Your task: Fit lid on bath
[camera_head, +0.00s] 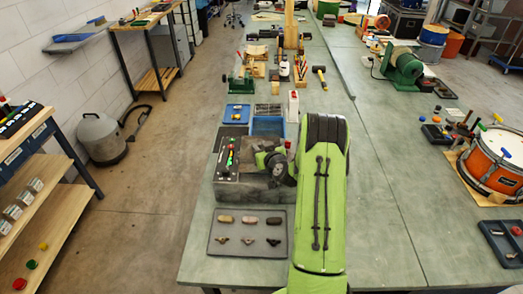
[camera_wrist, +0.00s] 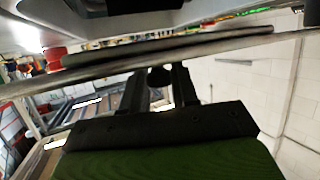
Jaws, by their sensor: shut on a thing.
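The bath appears to be the grey box (camera_head: 228,191) on the near part of the bench, with a dark control strip and coloured buttons along its left side. My gripper (camera_wrist: 158,78) is shut on the dark knob (camera_wrist: 158,74) of the lid. The lid (camera_wrist: 215,46) shows in the wrist view as a thin, slightly tilted plate, nearly edge-on, across the fingertips. In the head view my arm hides the fingertips, and I cannot tell whether the lid touches the bath.
A grey mat (camera_head: 225,245) with several small parts lies in front of the bath. An orange drum (camera_head: 490,163) is at the right.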

